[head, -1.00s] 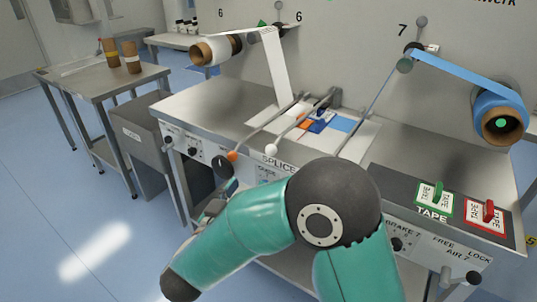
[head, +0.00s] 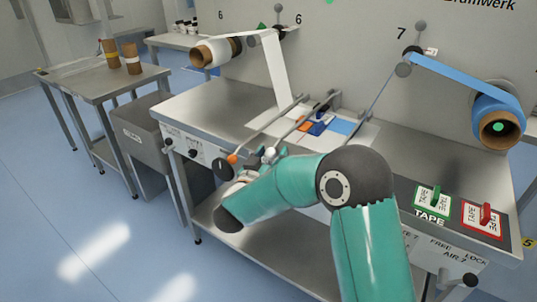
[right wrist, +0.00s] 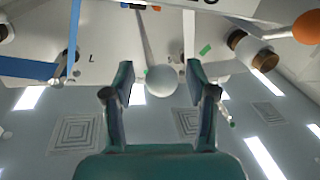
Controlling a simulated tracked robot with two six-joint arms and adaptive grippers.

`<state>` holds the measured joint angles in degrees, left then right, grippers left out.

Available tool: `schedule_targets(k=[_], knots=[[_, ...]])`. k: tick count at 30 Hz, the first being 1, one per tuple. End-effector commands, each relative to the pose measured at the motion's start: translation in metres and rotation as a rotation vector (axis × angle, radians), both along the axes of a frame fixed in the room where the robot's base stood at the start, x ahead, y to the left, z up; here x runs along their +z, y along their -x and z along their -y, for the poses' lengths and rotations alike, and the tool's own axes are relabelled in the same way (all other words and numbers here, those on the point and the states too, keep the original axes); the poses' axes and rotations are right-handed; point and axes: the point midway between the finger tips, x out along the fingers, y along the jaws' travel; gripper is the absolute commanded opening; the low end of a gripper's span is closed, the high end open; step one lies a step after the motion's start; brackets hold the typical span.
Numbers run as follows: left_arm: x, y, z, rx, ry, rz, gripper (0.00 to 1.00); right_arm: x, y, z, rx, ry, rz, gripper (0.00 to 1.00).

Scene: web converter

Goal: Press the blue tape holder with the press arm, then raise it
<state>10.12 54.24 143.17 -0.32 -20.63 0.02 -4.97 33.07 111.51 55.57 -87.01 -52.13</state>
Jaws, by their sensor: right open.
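The blue tape holder (head: 319,128) sits on the splice table beside an orange piece (head: 306,123), with the metal levers running over them. One lever ends in an orange knob (head: 232,159). The other, a press arm with a white knob (head: 269,153), slopes down toward the front edge. My right gripper (head: 264,160) is at the front of the table by the white knob, partly hidden by its own arm. In the right wrist view, its open fingers (right wrist: 161,95) stand either side of the white knob (right wrist: 165,80), with gaps visible. My left gripper is out of view.
A white web roll (head: 208,52) hangs at left and a blue roll (head: 497,128) at right. Green and red tape switches (head: 436,197) stand on the right panel. The orange knob (right wrist: 306,27) is close by at upper right in the right wrist view.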

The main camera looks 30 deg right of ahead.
Motion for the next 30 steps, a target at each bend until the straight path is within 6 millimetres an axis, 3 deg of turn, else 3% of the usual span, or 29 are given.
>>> schedule_targets(k=[7, 17, 22, 23, 30], knots=[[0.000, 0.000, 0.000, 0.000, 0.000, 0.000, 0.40, 0.000, 0.000, 0.000, 0.001, 0.000, 0.000, 0.55], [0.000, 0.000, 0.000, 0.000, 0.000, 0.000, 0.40, 0.000, 0.000, 0.000, 0.000, -0.001, -0.001, 0.00], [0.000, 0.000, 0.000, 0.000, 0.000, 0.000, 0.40, 0.000, 0.000, 0.000, -0.001, 0.000, -0.001, 0.00], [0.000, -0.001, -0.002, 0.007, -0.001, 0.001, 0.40, -0.001, -0.001, -0.014, 0.005, 0.000, -0.001, 0.00], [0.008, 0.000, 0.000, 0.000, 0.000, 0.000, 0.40, 0.009, 0.001, 0.000, -0.002, -0.012, -0.005, 0.00]])
